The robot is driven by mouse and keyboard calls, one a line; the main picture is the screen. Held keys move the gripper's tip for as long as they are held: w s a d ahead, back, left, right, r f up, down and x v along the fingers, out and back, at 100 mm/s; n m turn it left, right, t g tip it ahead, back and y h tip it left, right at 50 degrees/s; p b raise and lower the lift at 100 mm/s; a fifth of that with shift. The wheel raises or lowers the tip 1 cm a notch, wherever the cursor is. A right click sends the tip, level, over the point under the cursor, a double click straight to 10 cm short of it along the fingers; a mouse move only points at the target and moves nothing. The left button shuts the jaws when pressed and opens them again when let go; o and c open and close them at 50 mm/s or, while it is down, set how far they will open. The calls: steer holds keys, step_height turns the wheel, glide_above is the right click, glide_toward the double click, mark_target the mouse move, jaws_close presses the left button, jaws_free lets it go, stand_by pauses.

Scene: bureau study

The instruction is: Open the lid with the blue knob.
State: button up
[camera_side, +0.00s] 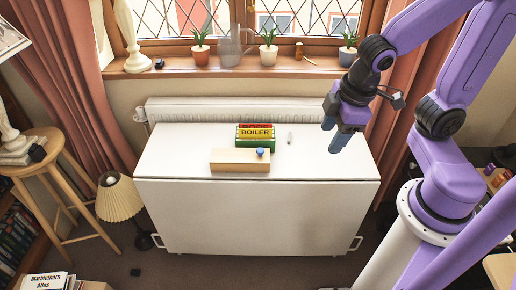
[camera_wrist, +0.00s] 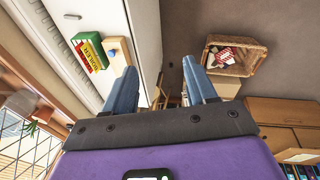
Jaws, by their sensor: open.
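A pale wooden box (camera_side: 232,161) lies on the white table top, near its front edge. Its blue knob (camera_side: 260,152) sits on top near the right end. The lid looks flat and shut; its seam is too small to make out. The wooden box (camera_wrist: 122,57) and the blue knob (camera_wrist: 112,53) also show in the wrist view, left of the fingers. My gripper (camera_side: 335,134) is open and empty, above and to the right of the box, well apart from it. In the wrist view its two blue fingers (camera_wrist: 160,68) are spread with nothing between them.
The white table (camera_side: 180,150) is otherwise clear. A radiator (camera_side: 200,109) and windowsill with potted plants (camera_side: 269,50) are behind.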

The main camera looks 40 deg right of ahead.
mark_target(260, 150)
steer(key=w+d+f+m+t, duration=0.2)
steer(key=w+d, duration=0.1)
steer(key=w, duration=0.8)
steer(key=w+d+f+m+t, duration=0.2)
steer(key=w+f, duration=0.1)
steer(key=w, duration=0.8)
steer(key=shift+w+d+f+m+g+y, duration=0.25)
steer(key=shift+w+f, duration=0.65)
steer(key=shift+f, duration=2.6)
steer(key=shift+w+d+f+m+g+y, duration=0.1)
steer(key=shift+w+f+m+g+y, duration=0.6)
steer(key=shift+f, duration=2.75)
steer(key=shift+w+d+f+m+g+h, duration=0.2)
steer(key=shift+w+f, duration=0.85)
steer(key=shift+f, duration=2.45)
